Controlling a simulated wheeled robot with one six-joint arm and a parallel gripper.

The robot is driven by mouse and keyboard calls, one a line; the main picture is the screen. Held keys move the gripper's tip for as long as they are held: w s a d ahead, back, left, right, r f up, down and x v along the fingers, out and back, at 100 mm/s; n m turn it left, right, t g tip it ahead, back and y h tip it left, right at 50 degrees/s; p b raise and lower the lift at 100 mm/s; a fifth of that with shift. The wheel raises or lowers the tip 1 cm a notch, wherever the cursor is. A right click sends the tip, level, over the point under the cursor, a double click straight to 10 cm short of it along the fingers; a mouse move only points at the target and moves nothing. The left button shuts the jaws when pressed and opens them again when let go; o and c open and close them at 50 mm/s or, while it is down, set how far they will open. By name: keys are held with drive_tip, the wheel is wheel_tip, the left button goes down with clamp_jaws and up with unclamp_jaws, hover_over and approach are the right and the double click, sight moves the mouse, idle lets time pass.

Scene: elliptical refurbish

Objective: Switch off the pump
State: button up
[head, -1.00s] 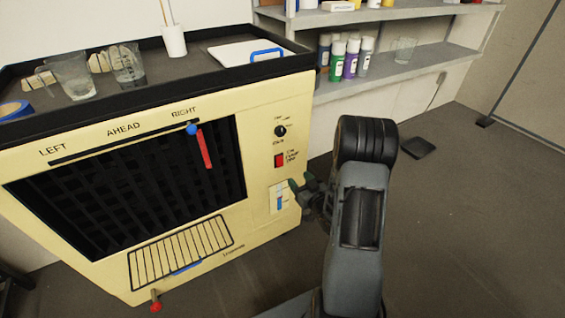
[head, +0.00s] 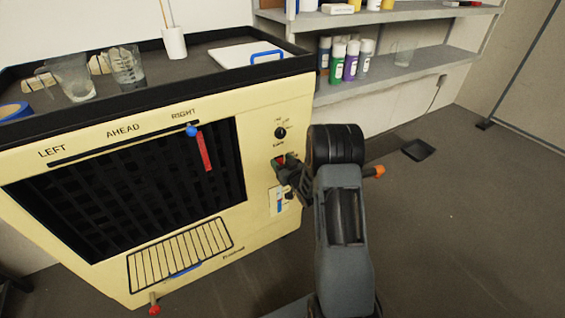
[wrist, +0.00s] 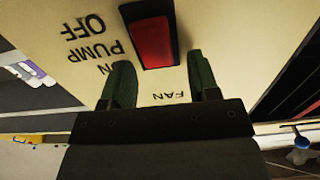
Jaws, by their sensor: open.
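The red rocker switch (wrist: 152,42) sits in a black frame on the cream panel. In the wrist view, the upside-down labels PUMP (wrist: 90,52) and OFF (wrist: 82,27) stand to its left. In the head view, only part of the red switch (head: 279,159) shows, the rest hidden by my gripper (head: 283,168). In the wrist view, my gripper (wrist: 161,80) is open and empty, its two green-grey fingers apart, with the switch lying just beyond the tips and between them. I cannot tell whether a finger touches the panel.
A black knob (head: 280,132) is above the switch and a blue slider (head: 280,203) below. A blue-knobbed lever (head: 191,130) and a dark grille (head: 120,190) are to the left. Shelves with bottles (head: 351,67) stand behind.

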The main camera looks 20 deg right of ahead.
drive_tip(key=c, duration=0.9)
drive_tip(key=shift+f+t+b, duration=0.3)
drive_tip(key=shift+f+b, duration=0.2)
drive_tip(key=shift+b, duration=0.75)
drive_tip(key=shift+s+f+t+b, duration=0.15)
drive_tip(key=shift+t+b, duration=0.15)
drive_tip(key=shift+b, duration=0.75)
drive_tip(key=t+b, duration=0.1)
drive_tip(key=b, duration=0.3)
drive_tip(key=shift+s+f+t+b, duration=0.1)
drive_tip(key=shift+t+b, duration=0.2)
drive_tip(key=shift+b, duration=0.05)
drive_tip(key=shift+r+t+b, duration=0.25)
drive_tip(key=shift+t+b, duration=0.25)
drive_tip(key=shift+b, duration=0.6)
drive_tip(key=shift+r, duration=0.15)
